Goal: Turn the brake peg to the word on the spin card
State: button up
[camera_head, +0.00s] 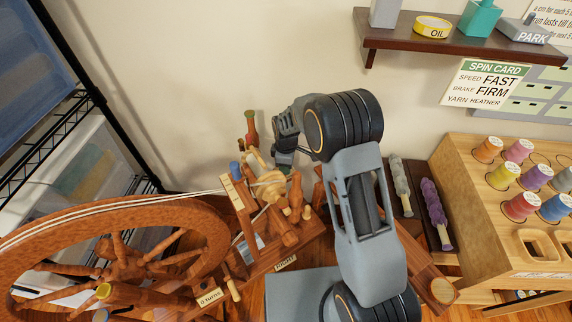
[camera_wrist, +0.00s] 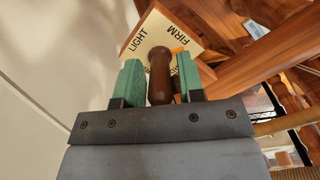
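The spin card (camera_head: 486,84) on the wall reads SPEED FAST, BRAKE FIRM, YARN HEATHER. In the wrist view, the dark brown brake peg (camera_wrist: 160,76) stands in front of a cream dial plate (camera_wrist: 150,36) on a wooden block. LIGHT shows at the plate's upper left and FIRM at its upper right; a third word below is mostly hidden. A small orange mark shows near FIRM. My gripper (camera_wrist: 159,80) has its green fingers on either side of the peg, with narrow gaps visible. In the head view my gripper (camera_head: 284,158) is small, at the spinning wheel's upper parts.
The spinning wheel (camera_head: 110,208) fills the lower left. A wooden spool rack (camera_head: 475,215) stands at right, beside grey and purple yarn lengths (camera_head: 436,212). Bare wall lies behind my arm.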

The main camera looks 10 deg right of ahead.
jog(key=shift+o, duration=0.8)
notch_tip(320, 180, up, 14)
jog(key=p, duration=0.2)
jog(key=shift+p, duration=0.3)
jog(key=shift+f, duration=0.15)
